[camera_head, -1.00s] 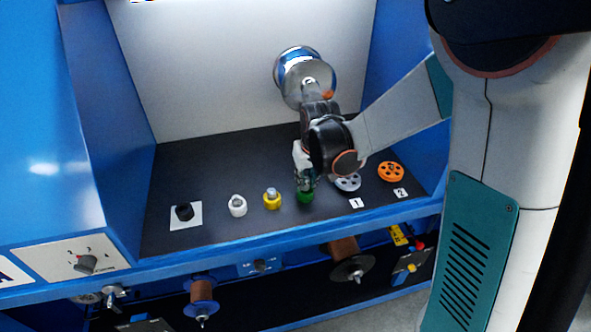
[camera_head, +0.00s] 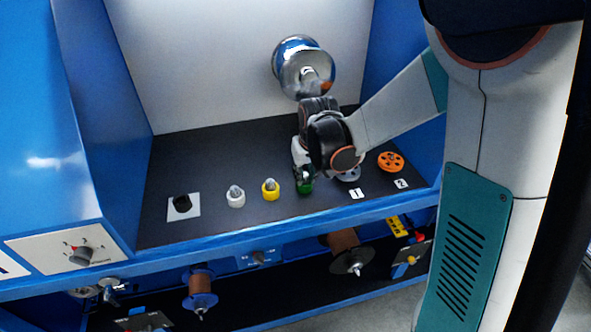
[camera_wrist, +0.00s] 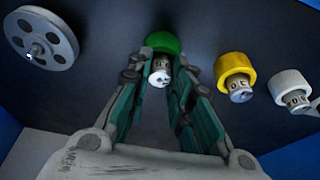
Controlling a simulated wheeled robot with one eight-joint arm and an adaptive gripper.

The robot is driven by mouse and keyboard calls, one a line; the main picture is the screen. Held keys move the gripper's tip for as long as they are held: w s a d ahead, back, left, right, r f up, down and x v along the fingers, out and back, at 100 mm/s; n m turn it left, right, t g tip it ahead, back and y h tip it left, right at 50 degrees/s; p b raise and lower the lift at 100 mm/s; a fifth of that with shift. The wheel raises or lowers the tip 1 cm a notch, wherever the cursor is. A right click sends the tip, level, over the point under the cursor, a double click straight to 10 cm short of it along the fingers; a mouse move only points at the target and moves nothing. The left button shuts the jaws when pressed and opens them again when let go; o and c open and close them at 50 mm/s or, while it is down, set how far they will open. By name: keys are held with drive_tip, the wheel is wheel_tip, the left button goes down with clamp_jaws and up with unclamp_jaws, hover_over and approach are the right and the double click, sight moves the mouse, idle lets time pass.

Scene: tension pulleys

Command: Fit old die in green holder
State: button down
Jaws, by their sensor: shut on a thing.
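The green holder (camera_head: 305,187) stands on the dark shelf, in line with the other holders. It also shows in the wrist view (camera_wrist: 163,42), at the top middle. My gripper (camera_head: 304,173) is low over the green holder, with its fingers pointing down. In the wrist view my gripper (camera_wrist: 160,82) is shut on a small grey die (camera_wrist: 160,70), which lies between the fingertips right at the green holder. I cannot tell how deep the die sits in the holder. In the head view my fingers mostly hide the die.
A yellow holder (camera_head: 271,190) and a white holder (camera_head: 236,198), each with a grey die, stand left of the green one. A black piece (camera_head: 182,204) sits on a white square. A grey wheel (camera_wrist: 42,38) and an orange wheel (camera_head: 391,161) lie to the right.

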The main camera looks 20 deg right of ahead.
idle(0.3)
drive_tip(key=c, duration=1.4)
unclamp_jaws()
drive_tip(key=shift+o, duration=0.2)
drive_tip(key=v, duration=0.8)
drive_tip(key=shift+s+r, duration=0.2)
drive_tip(key=shift+s, duration=0.1)
